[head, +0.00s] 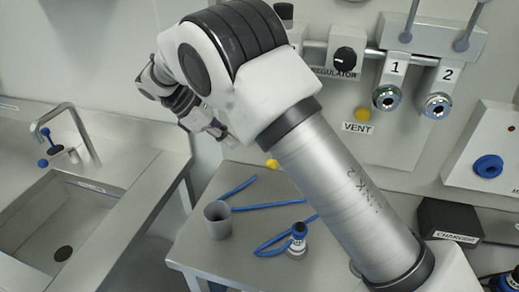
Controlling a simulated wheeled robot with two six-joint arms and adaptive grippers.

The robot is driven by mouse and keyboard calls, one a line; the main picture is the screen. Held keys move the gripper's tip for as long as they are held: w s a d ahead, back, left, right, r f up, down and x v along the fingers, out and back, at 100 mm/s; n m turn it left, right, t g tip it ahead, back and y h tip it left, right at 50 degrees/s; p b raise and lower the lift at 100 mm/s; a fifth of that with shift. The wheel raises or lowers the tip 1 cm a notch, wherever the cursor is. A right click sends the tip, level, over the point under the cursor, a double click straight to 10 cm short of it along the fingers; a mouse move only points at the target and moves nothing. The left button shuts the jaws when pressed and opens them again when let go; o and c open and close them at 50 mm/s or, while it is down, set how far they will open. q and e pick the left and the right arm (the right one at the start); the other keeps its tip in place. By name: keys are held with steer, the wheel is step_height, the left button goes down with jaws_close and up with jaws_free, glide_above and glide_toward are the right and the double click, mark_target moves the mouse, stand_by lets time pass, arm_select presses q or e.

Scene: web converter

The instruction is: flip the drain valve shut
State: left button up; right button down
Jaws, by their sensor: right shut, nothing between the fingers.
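No label reading drain shows, so I cannot tell for sure which part is the drain valve. A small yellow part (272,163) shows below my right arm at the back of the small table; its upper surroundings are hidden by the arm. My right gripper (222,134) is shut and empty, pointing down and right in front of the wall, above and left of the yellow part and apart from it in the picture. My left gripper is out of view.
A sink (50,215) with a tap (75,130) stands left. The wall carries a yellow vent knob (362,114) and a regulator (345,58).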

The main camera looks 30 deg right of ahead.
steer(key=s+d+f+p, duration=0.1)
steer(key=s+d+f, duration=0.3)
steer(key=d, duration=0.2)
steer(key=shift+d+p, duration=0.2)
steer(key=shift+p, duration=0.2)
steer(key=shift+w+f, duration=0.1)
steer(key=shift+d, duration=0.1)
